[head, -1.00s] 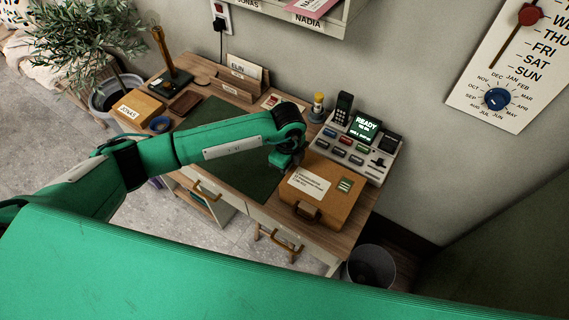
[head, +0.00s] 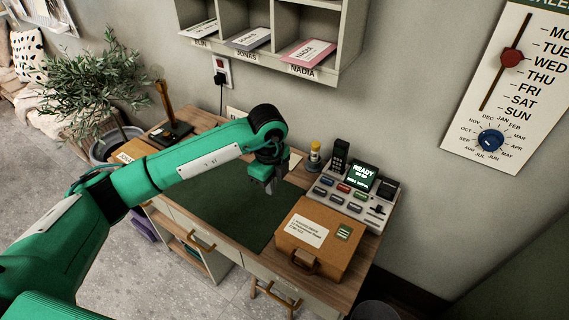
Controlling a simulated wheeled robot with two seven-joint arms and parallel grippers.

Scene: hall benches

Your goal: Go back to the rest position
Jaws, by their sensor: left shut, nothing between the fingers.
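My left arm reaches in from the left across the desk. My left gripper (head: 270,186) points down above the green desk mat (head: 236,218). Its jaws look shut and hold nothing. It is to the left of the brown parcel case (head: 318,238), apart from it. My right gripper is not in view.
The desk (head: 347,275) also holds a button console (head: 352,195) with a lit READY screen. A cubby shelf (head: 345,55) with letters hangs on the wall above. A calendar board (head: 510,110) is at right. A potted plant (head: 90,100) stands at left.

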